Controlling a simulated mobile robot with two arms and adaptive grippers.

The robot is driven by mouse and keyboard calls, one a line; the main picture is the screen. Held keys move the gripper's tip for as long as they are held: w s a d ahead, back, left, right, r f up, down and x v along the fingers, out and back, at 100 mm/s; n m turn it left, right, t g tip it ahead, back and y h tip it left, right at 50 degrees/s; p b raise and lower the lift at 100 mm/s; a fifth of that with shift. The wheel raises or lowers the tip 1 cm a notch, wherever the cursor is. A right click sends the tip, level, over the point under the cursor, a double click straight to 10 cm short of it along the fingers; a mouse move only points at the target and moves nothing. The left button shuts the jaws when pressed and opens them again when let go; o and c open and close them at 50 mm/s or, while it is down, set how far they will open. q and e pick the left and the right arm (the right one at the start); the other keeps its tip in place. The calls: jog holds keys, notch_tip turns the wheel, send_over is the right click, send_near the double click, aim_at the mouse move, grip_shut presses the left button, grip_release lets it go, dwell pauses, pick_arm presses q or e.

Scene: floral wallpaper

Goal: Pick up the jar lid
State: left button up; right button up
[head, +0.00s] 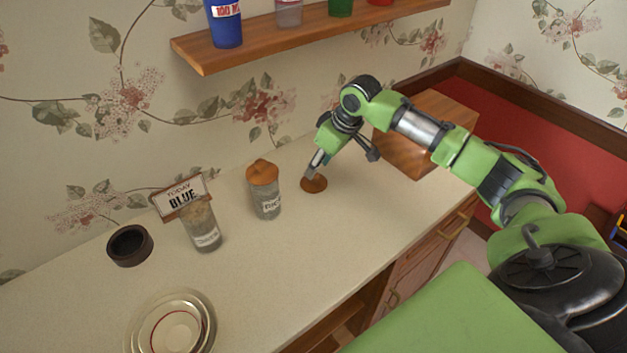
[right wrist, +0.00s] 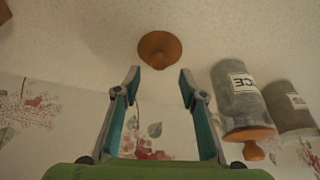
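A round orange-brown jar lid (head: 314,183) lies on the pale counter. In the right wrist view the lid (right wrist: 160,49) is centred just beyond my fingertips, with a gap between them and it. My right gripper (head: 343,165) is open and empty, low over the counter beside the lid; in the right wrist view its fingers (right wrist: 160,80) are spread wide. A glass jar (head: 268,205) with an orange lid on it stands left of the loose lid. My left gripper is not in view.
A "TODAY BLUE" sign (head: 181,197), a dark round bowl (head: 130,246) and stacked plates (head: 172,324) are on the left of the counter. A wooden box (head: 428,129) stands behind my right arm. A shelf (head: 300,42) with cups hangs above. The counter's front middle is clear.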

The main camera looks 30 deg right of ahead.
aim_at(316, 175)
notch_tip(316, 175, down, 2)
jog(key=shift+w+f+p, duration=0.1)
jog(key=shift+p, duration=0.45)
jog(key=shift+x, duration=1.15)
jog(key=shift+w+f, duration=0.1)
jog(key=shift+f, duration=0.1)
grip_shut()
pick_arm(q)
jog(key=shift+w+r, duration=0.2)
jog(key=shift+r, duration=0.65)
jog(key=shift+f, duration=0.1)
pick_arm(e)
jog(key=shift+r, duration=0.15)
